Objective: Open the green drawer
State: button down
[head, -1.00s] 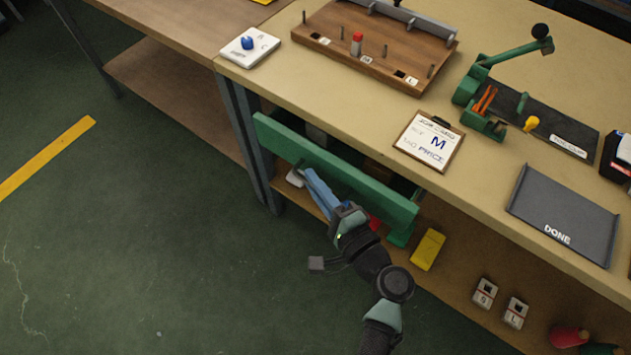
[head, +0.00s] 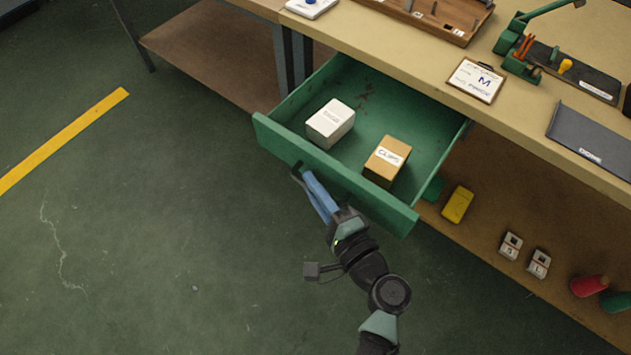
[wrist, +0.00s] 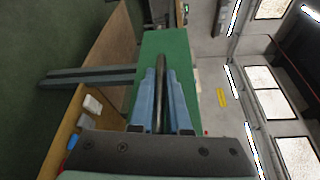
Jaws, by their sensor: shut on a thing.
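The green drawer (head: 333,175) stands pulled well out from under the bench in the head view. Its inside shows a white box (head: 330,122) and a tan box labelled CLIPS (head: 387,160). My gripper (head: 304,176) is at the outer side of the drawer front, shut on the dark handle. In the wrist view the handle (wrist: 161,92) runs between the two blue fingers, with the green drawer front (wrist: 181,45) behind it. Most of the handle is hidden by the fingers in the head view.
The bench top (head: 420,52) carries a job card (head: 476,80), a green press (head: 522,50) and a dark DONE tray (head: 592,138). On the lower shelf are a yellow block (head: 457,205), two small labelled blocks and cones. Open floor lies in front of the drawer.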

jog(key=shift+s, duration=0.15)
jog(key=c, duration=0.9)
grip_release()
jog(key=p+v, duration=0.1)
jog(key=v, duration=1.2)
jog(key=shift+a, duration=0.1)
jog(key=shift+f, duration=0.1)
